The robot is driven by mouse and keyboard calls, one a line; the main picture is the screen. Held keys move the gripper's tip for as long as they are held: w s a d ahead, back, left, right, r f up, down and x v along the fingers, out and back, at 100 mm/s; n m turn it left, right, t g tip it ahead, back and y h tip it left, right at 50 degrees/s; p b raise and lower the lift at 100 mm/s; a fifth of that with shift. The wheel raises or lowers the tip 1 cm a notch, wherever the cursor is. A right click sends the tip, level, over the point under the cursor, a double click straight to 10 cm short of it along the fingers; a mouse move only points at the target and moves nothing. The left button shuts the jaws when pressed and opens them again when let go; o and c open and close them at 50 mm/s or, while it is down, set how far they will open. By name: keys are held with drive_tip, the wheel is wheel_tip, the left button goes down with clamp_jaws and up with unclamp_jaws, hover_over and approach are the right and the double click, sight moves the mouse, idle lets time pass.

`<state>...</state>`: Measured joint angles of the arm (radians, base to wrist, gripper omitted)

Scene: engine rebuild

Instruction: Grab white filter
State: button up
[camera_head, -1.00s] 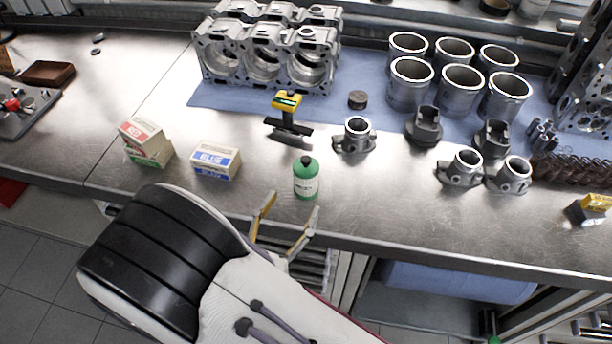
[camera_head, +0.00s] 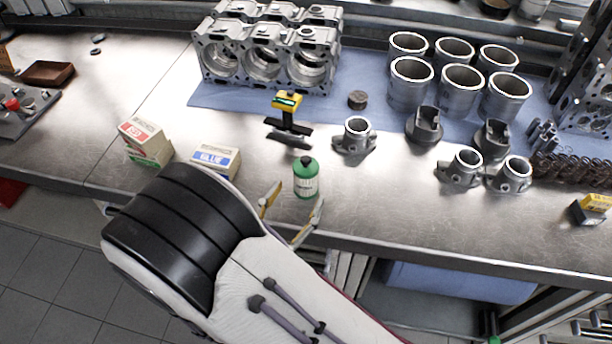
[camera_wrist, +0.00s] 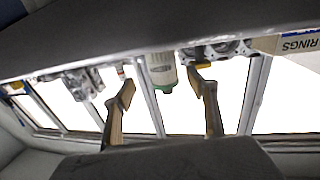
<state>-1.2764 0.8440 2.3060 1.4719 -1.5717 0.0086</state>
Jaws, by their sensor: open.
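A white-labelled canister with a green top (camera_head: 306,180) stands upright near the front edge of the metal bench. It is the nearest match I see to a white filter, but I cannot tell for sure that it is one. My gripper (camera_head: 294,200) is open and empty at the bench's front edge, just in front of the canister. In the wrist view the canister (camera_wrist: 160,70) appears upside down, between and beyond the open fingers (camera_wrist: 160,88). I see no finger clearly touching it.
A blue-lettered box (camera_head: 216,160) and a red-lettered box (camera_head: 146,140) stand left of the canister. A yellow-and-black tool (camera_head: 287,115) lies behind it. A metal housing (camera_head: 356,137) is to its right. The bench front (camera_head: 420,222) is clear.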

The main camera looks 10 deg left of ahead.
sight(301, 184)
drive_tip(key=shift+w, duration=0.1)
drive_tip(key=shift+w+d+r, duration=0.1)
drive_tip(key=shift+w+d, duration=0.05)
drive_tip(key=shift+w, duration=1.1)
drive_tip(key=shift+w+d+r, duration=0.1)
drive_tip(key=shift+w, duration=1.15)
drive_tip(key=c, duration=1.3)
